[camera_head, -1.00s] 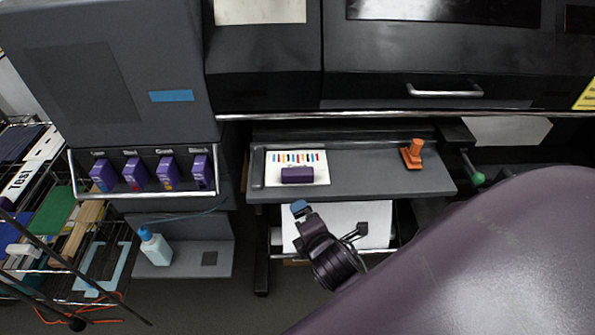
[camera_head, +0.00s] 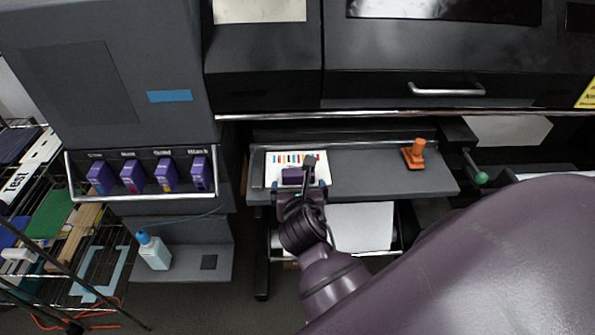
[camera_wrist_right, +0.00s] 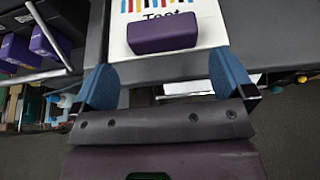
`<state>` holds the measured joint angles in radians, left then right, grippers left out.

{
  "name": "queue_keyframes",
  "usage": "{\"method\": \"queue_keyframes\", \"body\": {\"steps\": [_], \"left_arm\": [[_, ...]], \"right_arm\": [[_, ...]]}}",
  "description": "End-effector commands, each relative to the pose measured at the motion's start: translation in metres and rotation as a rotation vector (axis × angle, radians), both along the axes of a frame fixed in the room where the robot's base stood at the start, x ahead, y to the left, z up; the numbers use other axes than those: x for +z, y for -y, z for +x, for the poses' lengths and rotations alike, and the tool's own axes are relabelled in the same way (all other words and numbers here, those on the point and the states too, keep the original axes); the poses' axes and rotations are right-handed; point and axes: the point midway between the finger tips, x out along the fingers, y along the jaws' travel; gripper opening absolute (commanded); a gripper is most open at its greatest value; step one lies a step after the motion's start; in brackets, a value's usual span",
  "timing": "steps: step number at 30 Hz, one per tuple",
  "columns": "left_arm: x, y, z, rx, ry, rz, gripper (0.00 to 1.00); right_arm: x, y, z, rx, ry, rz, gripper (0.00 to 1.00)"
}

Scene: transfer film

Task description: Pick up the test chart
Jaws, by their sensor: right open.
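The test chart (camera_head: 271,170) is a white sheet with a row of coloured bars, lying on the left end of the grey shelf. A purple block (camera_head: 291,176) sits on it. In the right wrist view the chart (camera_wrist_right: 210,25) shows part of the word "Test", and the purple block (camera_wrist_right: 162,33) lies just beyond the fingers. My right gripper (camera_wrist_right: 165,88) is open and empty, its two blue fingertips apart near the chart's front edge. In the head view my right gripper (camera_head: 300,185) partly covers the chart and block. My left gripper is not in view.
An orange stamp-like object (camera_head: 414,154) stands on the right of the shelf (camera_head: 370,175). A rack with several purple cartridges (camera_head: 135,176) and a blue-capped bottle (camera_head: 154,251) are at left. A green-knobbed lever (camera_head: 481,177) juts out at right. The shelf's middle is clear.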

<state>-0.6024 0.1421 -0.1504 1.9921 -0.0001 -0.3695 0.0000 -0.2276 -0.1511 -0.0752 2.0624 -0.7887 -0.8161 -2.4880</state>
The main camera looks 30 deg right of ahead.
Motion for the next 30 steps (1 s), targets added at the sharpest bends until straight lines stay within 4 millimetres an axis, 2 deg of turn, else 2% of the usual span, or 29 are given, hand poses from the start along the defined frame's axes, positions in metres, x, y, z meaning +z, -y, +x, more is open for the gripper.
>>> {"method": "queue_keyframes", "body": {"steps": [3,10,21,30], "left_arm": [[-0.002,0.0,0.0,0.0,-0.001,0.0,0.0],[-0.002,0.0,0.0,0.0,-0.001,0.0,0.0],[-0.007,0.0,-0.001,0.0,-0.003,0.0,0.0],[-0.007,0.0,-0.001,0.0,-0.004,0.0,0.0]], "right_arm": [[-0.005,0.007,0.011,0.001,0.002,0.001,1.0],[-0.008,0.014,0.022,-0.001,0.001,0.002,1.0],[-0.017,0.038,0.057,0.001,0.001,0.002,1.0],[-0.018,0.04,0.059,0.0,0.002,0.003,0.98]]}}
